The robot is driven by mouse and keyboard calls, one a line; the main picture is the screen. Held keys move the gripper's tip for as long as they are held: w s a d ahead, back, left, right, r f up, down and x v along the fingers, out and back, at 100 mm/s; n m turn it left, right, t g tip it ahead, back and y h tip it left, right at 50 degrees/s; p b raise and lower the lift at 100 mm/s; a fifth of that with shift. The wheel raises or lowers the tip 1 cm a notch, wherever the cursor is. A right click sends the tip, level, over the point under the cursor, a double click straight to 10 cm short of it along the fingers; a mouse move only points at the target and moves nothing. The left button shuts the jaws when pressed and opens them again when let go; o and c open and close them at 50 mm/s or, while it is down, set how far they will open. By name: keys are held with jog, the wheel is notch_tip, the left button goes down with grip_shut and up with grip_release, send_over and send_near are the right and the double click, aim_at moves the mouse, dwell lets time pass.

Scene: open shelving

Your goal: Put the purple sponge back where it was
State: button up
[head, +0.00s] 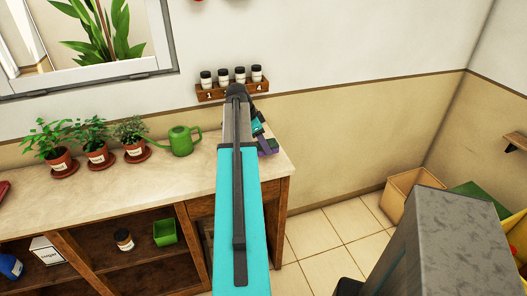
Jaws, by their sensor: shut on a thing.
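My arm reaches forward across the middle of the head view to the right end of the counter (190,169). My gripper (263,142) is partly hidden behind the arm, and its fingers are small in view. It is shut on the purple sponge (269,148), of which only a small purple part shows at or just above the counter's right end. I cannot tell whether the sponge touches the counter.
Potted plants (96,153) and a green watering can (182,141) stand on the counter. A wall rack (232,92) holds several jars. Below are open shelves with a jar (123,240) and a green container (165,232). A cardboard box (408,190) stands on the floor at right.

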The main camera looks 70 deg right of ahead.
jog(key=shift+f, duration=0.15)
jog(key=shift+f+p, duration=0.6)
jog(key=shift+f, duration=1.05)
jog(key=shift+f, duration=0.2)
jog(key=o, duration=1)
jog(key=shift+r, duration=0.1)
jog(key=shift+r, duration=0.2)
jog(key=b+v, duration=0.2)
jog(key=v, duration=1)
